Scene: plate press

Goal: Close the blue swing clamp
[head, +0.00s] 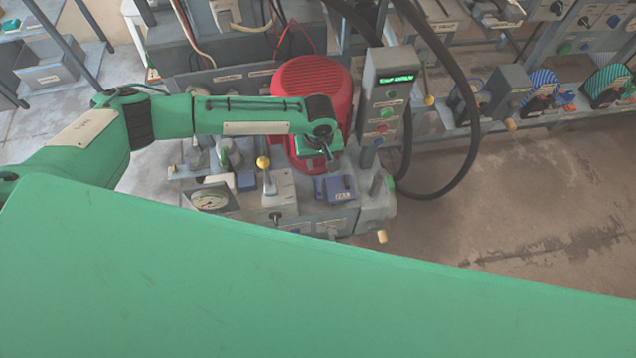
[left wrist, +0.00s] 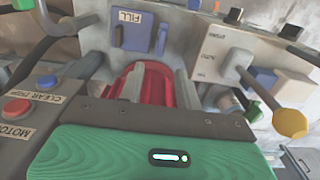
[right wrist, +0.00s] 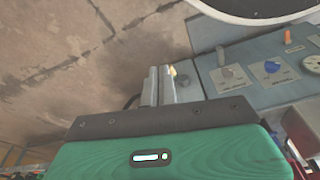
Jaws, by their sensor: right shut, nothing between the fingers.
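A blue block (head: 341,196) with a label sits on the grey bench unit in front of the red motor. In the left wrist view this blue block (left wrist: 130,30) reads FILL, with an upright blue tab at its right. I cannot tell whether it is the blue swing clamp. My left gripper (head: 328,158) hangs just above and behind the block, beside the red motor. In the left wrist view its fingers (left wrist: 158,82) stand apart with nothing between them. My right gripper (right wrist: 158,74) is shut and empty over bare floor, left of a grey panel. The head view does not show it.
The red motor (head: 312,90) and a control post (head: 385,100) stand close to my left gripper. A yellow-knobbed lever (head: 263,163) and a gauge (head: 210,199) are left of the block. A thick black hose (head: 470,130) loops at the right. My green arm hides the foreground.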

